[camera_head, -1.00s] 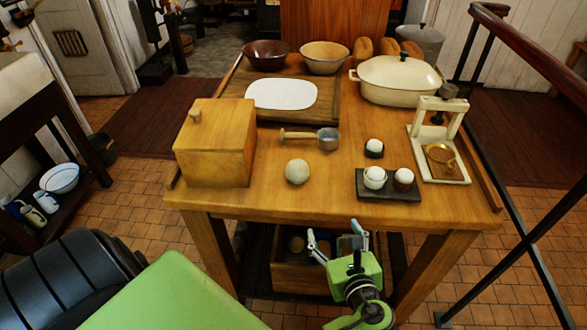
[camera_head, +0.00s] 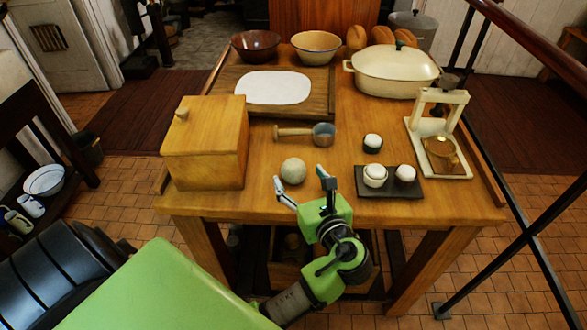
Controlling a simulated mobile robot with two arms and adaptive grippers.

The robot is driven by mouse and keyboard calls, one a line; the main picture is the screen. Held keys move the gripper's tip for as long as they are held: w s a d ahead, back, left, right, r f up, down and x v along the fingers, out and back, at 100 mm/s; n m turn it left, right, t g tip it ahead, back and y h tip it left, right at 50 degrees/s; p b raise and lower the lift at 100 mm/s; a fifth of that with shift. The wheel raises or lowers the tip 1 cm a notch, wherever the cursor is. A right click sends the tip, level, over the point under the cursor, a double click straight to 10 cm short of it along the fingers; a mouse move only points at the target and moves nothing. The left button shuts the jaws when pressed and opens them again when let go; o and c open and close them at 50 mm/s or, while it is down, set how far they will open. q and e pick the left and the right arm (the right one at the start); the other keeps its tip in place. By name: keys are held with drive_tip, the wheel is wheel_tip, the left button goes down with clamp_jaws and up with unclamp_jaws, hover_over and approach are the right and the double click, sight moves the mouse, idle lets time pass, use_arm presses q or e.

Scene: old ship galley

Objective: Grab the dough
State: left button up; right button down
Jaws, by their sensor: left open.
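The dough (camera_head: 293,171) is a pale grey-beige ball near the front edge of the wooden table (camera_head: 230,203), in the middle of the head view. My left gripper (camera_head: 302,183) is green with grey fingers. It is open and empty at the table's front edge, just in front of and to the right of the dough. One finger shows close to the dough's lower side; I cannot tell whether they touch. My right gripper is out of view.
A wooden box (camera_head: 205,145) stands left of the dough, and a ladle (camera_head: 305,134) lies behind it. A dark tray (camera_head: 405,190) with egg cups is right of my gripper. A white board (camera_head: 273,88), bowls, a cream pot (camera_head: 393,72) and loaves stand farther back.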

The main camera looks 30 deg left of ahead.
sight(294, 168)
use_arm(q)
drive_tip(key=shift+w+a, duration=0.45)
drive_tip(key=shift+a, duration=0.1)
drive_tip(key=x, duration=0.3)
drive_tip(key=shift+w+a+f+p, duration=0.15)
drive_tip(key=shift+w+f+p, duration=0.05)
drive_tip(key=shift+p, duration=0.1)
drive_tip(key=shift+w+a+f, duration=0.1)
drive_tip(key=shift+a, duration=0.1)
drive_tip(key=shift+d, duration=0.1)
drive_tip(key=c, duration=1.3)
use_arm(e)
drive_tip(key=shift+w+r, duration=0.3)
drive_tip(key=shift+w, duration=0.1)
